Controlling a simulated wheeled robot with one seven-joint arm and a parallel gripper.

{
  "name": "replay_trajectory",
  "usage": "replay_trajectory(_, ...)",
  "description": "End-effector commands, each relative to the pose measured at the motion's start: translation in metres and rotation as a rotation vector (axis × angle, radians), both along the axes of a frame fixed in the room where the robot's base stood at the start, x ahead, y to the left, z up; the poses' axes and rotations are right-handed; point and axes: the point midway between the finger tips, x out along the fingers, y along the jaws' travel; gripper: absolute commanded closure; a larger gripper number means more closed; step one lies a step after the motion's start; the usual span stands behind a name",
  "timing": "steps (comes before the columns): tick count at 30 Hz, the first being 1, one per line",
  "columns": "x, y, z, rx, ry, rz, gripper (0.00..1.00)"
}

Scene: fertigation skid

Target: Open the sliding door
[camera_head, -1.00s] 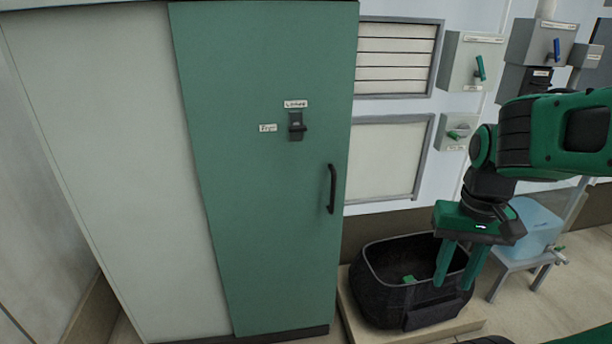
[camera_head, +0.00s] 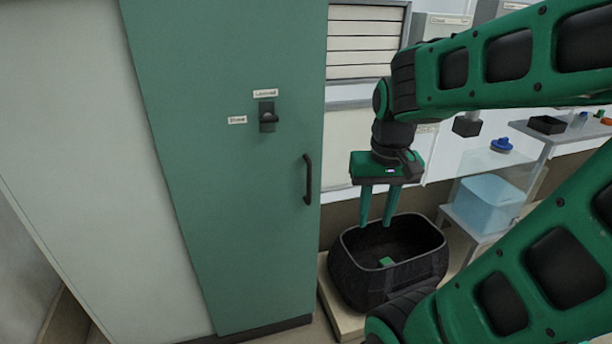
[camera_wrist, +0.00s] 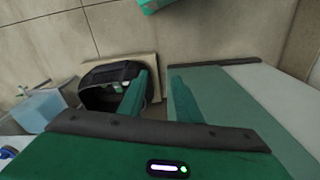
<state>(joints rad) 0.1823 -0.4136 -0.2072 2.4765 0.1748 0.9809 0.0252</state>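The green sliding door (camera_head: 220,200) stands upright on the cabinet front, beside a pale grey panel (camera_head: 85,130) on its left. A black bar handle (camera_head: 308,180) is near the door's right edge. A black latch (camera_head: 268,117) with small labels sits higher on the door. My gripper (camera_head: 377,222) points down, to the right of the handle and apart from it, over the black bin. Its two green fingers are spread with nothing between them. In the wrist view my gripper (camera_wrist: 158,85) is also open, and the green door (camera_wrist: 215,95) shows to the right of its fingers.
A black fabric bin (camera_head: 345,275) with a small green item (camera_head: 386,262) inside stands on a pale platform right of the cabinet. A light blue tub (camera_head: 485,205) and a shelf (camera_head: 560,130) with small items are farther right. A louvred panel (camera_head: 365,42) is on the wall.

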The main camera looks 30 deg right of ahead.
Motion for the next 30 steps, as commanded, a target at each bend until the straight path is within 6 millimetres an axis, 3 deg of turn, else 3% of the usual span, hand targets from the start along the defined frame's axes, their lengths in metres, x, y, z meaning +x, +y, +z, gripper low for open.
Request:
replay_trajectory(1, 0.028, -0.006, 0.005, -0.021, -0.021, 0.009, 0.69)
replay_trajectory(6, 0.128, -0.019, 0.019, -0.087, -0.124, 0.033, 0.69)
replay_trajectory(12, 0.222, -0.019, 0.027, -0.135, -0.227, 0.06, 0.69)
replay_trajectory(15, 0.249, -0.016, 0.028, -0.146, -0.259, 0.069, 0.69)
replay_trajectory(18, 0.264, -0.014, 0.028, -0.152, -0.277, 0.072, 0.69)
replay_trajectory(23, 0.272, -0.016, 0.017, -0.154, -0.281, 0.074, 0.69)
replay_trajectory(30, 0.284, -0.022, -0.021, -0.153, -0.276, 0.074, 0.69)
